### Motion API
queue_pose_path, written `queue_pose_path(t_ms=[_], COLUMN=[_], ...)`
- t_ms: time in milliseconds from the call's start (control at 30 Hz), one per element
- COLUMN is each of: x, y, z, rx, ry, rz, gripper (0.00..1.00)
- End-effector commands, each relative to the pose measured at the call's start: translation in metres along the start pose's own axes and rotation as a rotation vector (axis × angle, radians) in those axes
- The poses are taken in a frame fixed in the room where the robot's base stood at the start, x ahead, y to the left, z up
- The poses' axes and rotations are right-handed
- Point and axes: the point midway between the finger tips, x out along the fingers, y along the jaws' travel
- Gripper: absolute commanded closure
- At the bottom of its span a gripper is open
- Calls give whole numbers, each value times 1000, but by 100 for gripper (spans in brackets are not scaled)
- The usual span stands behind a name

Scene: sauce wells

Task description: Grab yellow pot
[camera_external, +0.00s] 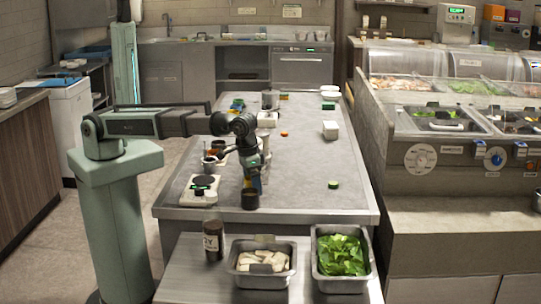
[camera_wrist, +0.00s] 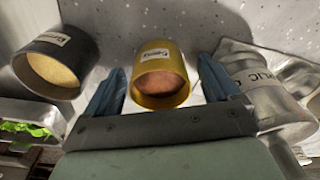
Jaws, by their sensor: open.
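The yellow pot (camera_wrist: 179,99) has a white label and a brownish filling. In the wrist view it sits between the two fingers of my gripper (camera_wrist: 161,68). The fingers are apart, one on each side of the pot, with some gap showing. In the external view my gripper (camera_external: 253,178) points down near the front of the metal table, and it mostly hides the yellow pot there.
A dark pot (camera_wrist: 82,50) with yellowish filling stands just left of the left finger. A grey labelled jar (camera_wrist: 270,92) is close to the right finger. A scale (camera_external: 201,190) lies left on the table (camera_external: 300,195); its right side is mostly clear.

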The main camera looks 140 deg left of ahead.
Motion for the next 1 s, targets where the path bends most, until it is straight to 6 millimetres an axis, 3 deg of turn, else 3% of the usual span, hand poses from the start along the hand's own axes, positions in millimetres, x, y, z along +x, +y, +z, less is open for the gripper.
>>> queue_pose_path(t_ms=[67,667,1000], x=[0,0,-6], y=[0,0,0], z=[0,0,-1], rx=[0,0,0], ry=[0,0,1], rz=[0,0,1], gripper=[16,73,74])
